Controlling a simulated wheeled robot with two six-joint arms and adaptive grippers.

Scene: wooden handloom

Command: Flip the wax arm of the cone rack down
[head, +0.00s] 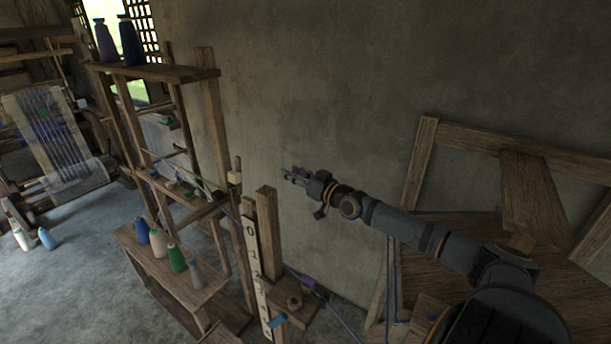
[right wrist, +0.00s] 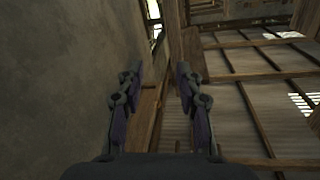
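The wooden cone rack (head: 212,120) stands left of centre in the head view, with thread cones on its top and bottom shelves. A small upright stick with a pale block (head: 235,177) shows at the rack's right side; it may be the wax arm, but I cannot tell for sure. My right gripper (head: 287,174) reaches in from the right, in front of the wall and to the right of that block, apart from it. In the right wrist view its two fingers (right wrist: 157,75) stand apart with nothing between them. My left gripper is not in view.
A post with a marked pale scale (head: 256,270) and a small wooden shelf (head: 295,302) stand below my right gripper. A wooden frame (head: 420,175) leans at the right. A loom (head: 50,130) stands far left. The plaster wall (head: 330,90) is bare behind my gripper.

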